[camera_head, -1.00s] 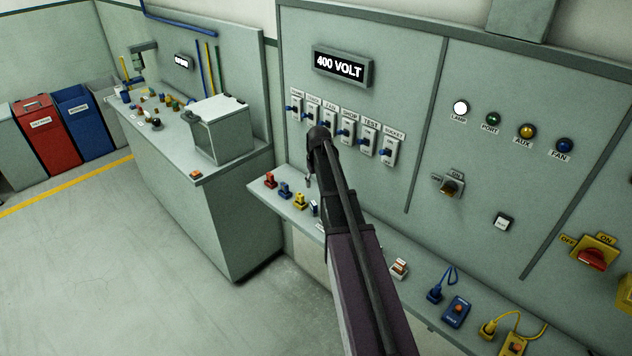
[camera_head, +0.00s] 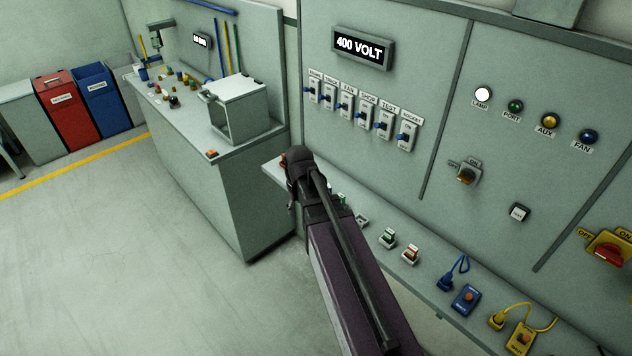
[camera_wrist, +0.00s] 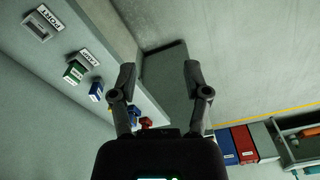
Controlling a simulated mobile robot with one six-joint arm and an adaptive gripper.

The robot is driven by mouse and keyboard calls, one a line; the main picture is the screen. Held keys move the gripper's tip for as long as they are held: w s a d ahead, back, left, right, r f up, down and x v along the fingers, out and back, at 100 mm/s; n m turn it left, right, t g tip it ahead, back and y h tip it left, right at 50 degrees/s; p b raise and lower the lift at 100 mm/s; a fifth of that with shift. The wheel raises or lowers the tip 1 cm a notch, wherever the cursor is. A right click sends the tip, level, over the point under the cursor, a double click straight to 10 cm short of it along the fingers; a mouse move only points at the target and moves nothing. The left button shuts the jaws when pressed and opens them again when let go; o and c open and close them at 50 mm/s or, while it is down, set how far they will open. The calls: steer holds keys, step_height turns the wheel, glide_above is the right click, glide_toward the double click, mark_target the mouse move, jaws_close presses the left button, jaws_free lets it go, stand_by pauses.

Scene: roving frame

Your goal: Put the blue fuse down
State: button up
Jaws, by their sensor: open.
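The blue fuse (camera_wrist: 96,91), a small blue block with a white face, stands on the shelf (camera_wrist: 142,94) in the wrist view, beside a green fuse (camera_wrist: 75,72). My gripper (camera_wrist: 160,73) is open, its two fingers well apart with nothing held between them. The fuse lies to the left of the left finger, clear of it. In the head view my arm hides the blue fuse and most of the gripper; the green fuse (camera_head: 341,198) shows just right of the arm.
An empty holder (camera_wrist: 38,30) sits by the PORT label. Red (camera_wrist: 146,122) and blue (camera_wrist: 134,114) pieces stand farther along the shelf. The switch panel (camera_head: 440,60) rises behind. Floor is clear at left.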

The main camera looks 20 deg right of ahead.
steer(key=s+a, duration=0.5)
steer(key=s, duration=0.4)
steer(key=shift+a, duration=0.35)
steer(key=shift+d, duration=0.1)
